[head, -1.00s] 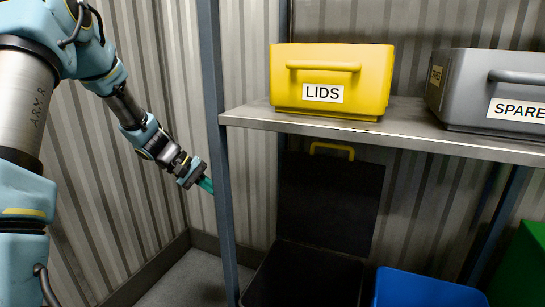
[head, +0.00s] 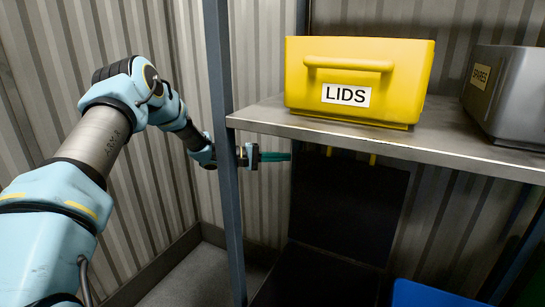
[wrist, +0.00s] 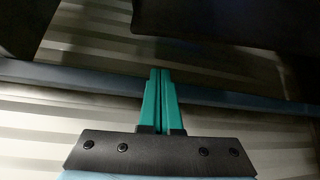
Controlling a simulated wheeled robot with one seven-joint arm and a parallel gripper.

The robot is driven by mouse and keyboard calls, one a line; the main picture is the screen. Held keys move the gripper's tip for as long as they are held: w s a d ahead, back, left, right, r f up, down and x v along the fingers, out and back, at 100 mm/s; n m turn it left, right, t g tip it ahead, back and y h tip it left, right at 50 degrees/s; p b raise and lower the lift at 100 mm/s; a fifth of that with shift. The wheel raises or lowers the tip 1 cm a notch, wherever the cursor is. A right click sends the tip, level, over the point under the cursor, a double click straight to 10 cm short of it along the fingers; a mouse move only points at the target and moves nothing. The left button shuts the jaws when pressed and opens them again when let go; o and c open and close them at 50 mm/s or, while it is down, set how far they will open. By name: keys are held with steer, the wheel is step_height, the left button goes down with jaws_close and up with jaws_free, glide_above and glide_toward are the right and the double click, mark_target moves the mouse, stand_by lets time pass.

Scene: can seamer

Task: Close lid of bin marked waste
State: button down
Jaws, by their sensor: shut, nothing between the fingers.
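A dark bin (head: 315,280) stands under the shelf, and its black lid (head: 348,210) is raised upright at the back. No waste label shows on it. Only the two lower ends of the lid's yellow handle (head: 372,159) show below the shelf edge. My gripper (head: 288,156) has passed behind the shelf post. Its teal fingers point right, near the lid's upper left edge in the picture; I cannot tell whether they touch it. The wrist view shows the fingers (wrist: 160,74) shut together and empty, with a dark panel (wrist: 225,20) ahead.
The upright post (head: 222,130) stands in front of my wrist. The shelf board (head: 390,145) lies just above my gripper's level and carries a yellow LIDS bin (head: 360,65) and a grey SPARES bin (head: 510,100). A blue bin (head: 430,294) stands to the right of the dark bin.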

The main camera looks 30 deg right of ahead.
mark_target(297, 157)
steer(key=x, duration=0.5)
steer(key=shift+r, duration=0.1)
steer(key=a, duration=0.1)
steer(key=s+a+p, duration=0.1)
steer(key=s+a, duration=0.1)
steer(key=shift+a+r, duration=0.25)
steer(key=shift+r, duration=0.1)
steer(key=shift+s+a+f, duration=0.1)
steer(key=shift+a, duration=0.05)
